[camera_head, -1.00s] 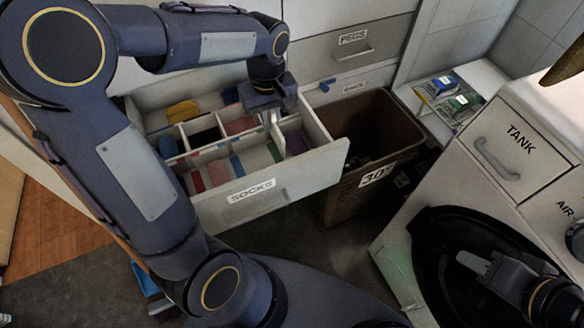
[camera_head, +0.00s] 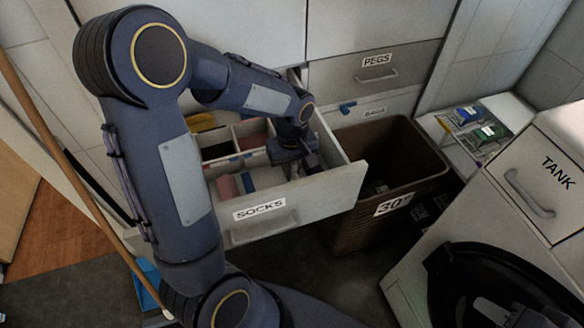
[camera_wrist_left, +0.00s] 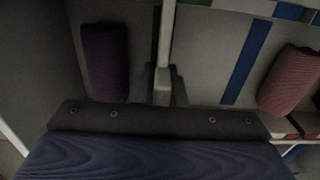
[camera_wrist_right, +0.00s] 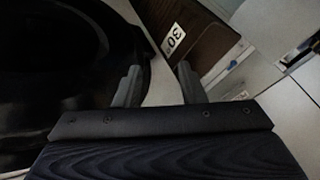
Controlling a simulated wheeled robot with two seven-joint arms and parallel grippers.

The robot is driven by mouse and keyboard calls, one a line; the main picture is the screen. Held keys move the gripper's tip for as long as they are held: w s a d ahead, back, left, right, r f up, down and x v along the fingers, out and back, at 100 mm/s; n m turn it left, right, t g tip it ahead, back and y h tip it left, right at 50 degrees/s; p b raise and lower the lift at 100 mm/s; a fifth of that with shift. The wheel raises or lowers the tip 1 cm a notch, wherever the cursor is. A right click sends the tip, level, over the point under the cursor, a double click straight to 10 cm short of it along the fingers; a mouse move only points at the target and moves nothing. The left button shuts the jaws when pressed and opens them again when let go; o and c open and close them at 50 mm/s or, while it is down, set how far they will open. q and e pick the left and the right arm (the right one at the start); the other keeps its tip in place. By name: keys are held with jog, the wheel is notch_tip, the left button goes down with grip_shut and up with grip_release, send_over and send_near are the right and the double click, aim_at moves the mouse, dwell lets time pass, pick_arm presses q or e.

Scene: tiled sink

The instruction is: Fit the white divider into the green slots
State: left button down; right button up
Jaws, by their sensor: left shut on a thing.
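My left gripper (camera_head: 300,168) is low inside the open SOCKS drawer (camera_head: 258,208), towards its right side. In the left wrist view its two fingers (camera_wrist_left: 163,88) are closed around the white divider (camera_wrist_left: 167,40), a thin bar running up the picture from between them. A white crosspiece (camera_wrist_left: 232,6) meets the top of that view; whether the divider touches it, I cannot tell. The divider's near end is hidden. My right gripper (camera_wrist_right: 158,85) is open and empty.
A purple rolled sock (camera_wrist_left: 106,62) lies left of the divider and a pink one (camera_wrist_left: 291,80) lies right. A brown bin (camera_head: 385,215) marked 30 stands right of the drawer. The TANK panel (camera_head: 545,180) and a dark round opening (camera_head: 450,262) are near my right arm.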

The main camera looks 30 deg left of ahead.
pick_arm(q)
jog(key=shift+f, duration=0.15)
jog(key=c, duration=1.8)
grip_release()
jog(key=shift+o, duration=0.2)
jog(key=shift+r, duration=0.35)
notch_tip(320, 180, up, 12)
jog(key=p, duration=0.2)
jog(key=shift+f+p, duration=0.1)
jog(key=shift+p, duration=0.3)
jog(key=shift+s+a, duration=0.1)
